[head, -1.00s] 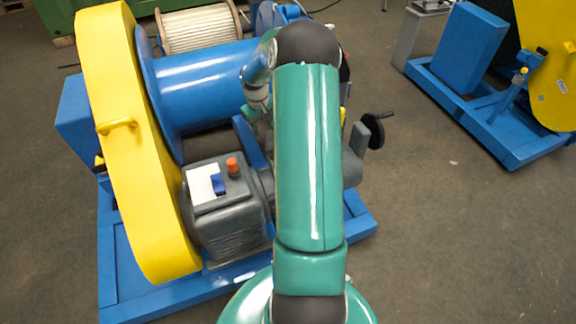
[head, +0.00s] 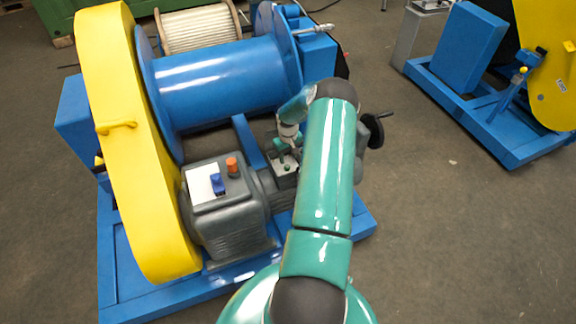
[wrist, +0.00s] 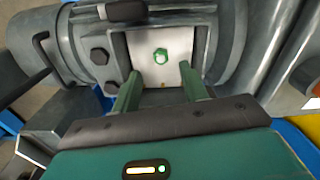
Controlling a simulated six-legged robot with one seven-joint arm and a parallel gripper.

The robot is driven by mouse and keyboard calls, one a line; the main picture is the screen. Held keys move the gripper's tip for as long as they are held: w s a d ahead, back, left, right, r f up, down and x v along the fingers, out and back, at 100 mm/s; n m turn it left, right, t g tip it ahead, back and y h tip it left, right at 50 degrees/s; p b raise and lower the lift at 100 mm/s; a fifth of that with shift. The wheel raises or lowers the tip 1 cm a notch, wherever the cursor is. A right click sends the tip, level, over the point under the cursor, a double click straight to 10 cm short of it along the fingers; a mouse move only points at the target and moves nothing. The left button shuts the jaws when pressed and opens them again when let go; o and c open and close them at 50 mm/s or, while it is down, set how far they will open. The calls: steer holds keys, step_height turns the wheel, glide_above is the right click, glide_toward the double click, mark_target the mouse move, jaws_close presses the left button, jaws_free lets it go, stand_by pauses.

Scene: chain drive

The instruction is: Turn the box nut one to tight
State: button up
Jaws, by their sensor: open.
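A small green nut (wrist: 161,56), which I take to be box nut one, sits on a pale plate (wrist: 146,72) in the wrist view. The plate is set in a grey housing with dark bolts. The nut shows in the head view (head: 287,168) too, on the small box beside the motor. My gripper (wrist: 159,71) is open, with its two green fingers apart. In the wrist view the nut appears between and just beyond the fingertips, with nothing gripped. I cannot tell how tight the nut is.
A grey motor housing (head: 232,210) with blue and orange knobs stands to the left. The yellow chain guard (head: 130,150) and blue drum (head: 215,80) are beyond it. A hand crank (head: 375,128) sticks out at right. Open floor (head: 440,240) lies on the right.

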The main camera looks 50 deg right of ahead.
mark_target(287, 168)
step_height(287, 168, down, 6)
steer(key=shift+f, duration=0.15)
jaws_close()
steer(key=shift+m, duration=0.4)
steer(key=shift+w+a+m, duration=0.1)
steer(key=shift+a+m, duration=0.05)
steer(key=shift+m, duration=2.55)
jaws_free()
